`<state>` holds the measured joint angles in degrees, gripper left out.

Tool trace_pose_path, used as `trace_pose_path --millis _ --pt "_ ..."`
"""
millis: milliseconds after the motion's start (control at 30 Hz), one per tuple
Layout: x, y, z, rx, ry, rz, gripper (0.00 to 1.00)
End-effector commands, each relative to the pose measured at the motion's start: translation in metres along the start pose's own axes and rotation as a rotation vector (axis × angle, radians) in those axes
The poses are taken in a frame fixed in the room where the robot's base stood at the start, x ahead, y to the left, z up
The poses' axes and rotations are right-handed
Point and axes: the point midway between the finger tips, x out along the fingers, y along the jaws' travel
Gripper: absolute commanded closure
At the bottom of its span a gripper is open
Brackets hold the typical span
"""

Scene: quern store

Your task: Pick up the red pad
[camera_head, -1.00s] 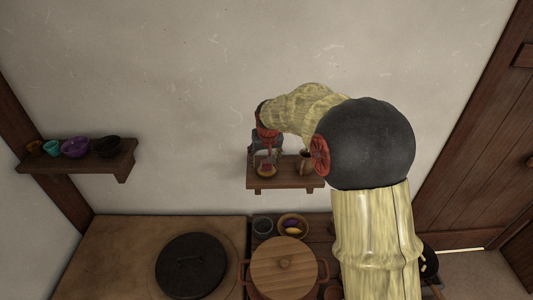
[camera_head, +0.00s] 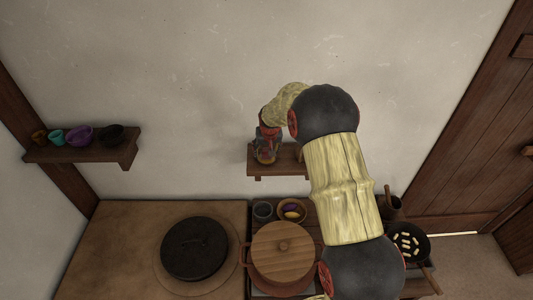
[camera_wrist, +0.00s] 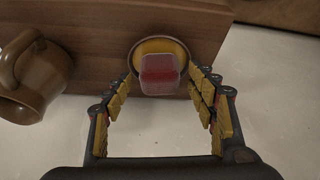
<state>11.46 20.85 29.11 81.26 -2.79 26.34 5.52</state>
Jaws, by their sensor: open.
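The red pad (camera_wrist: 160,72) shows in the wrist view as a small, rounded, translucent-looking red block. It sits in or over a round bowl (camera_wrist: 143,42) with a yellow inside and a dark rim, on the wooden shelf. My gripper (camera_wrist: 160,80) is open, with one finger on each side of the pad. I cannot tell whether the fingers touch it. In the head view my gripper (camera_head: 266,155) is at the left end of the small wall shelf (camera_head: 283,171), and the pad cannot be made out there.
Another shelf (camera_head: 85,150) with several bowls hangs at the left. Below are a lidded pot (camera_head: 282,258), a black lid (camera_head: 195,249) and a pan (camera_head: 408,244).

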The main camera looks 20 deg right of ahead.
Motion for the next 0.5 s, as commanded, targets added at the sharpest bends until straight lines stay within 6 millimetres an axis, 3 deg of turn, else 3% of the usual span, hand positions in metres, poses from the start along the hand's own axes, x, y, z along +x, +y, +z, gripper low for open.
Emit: trace_pose_path --millis 267,500 --pt "0.0027 0.0 0.0 0.0 0.0 0.0 0.42" --pt "0.0025 -0.0001 0.0001 0.0 0.0 0.0 0.56"
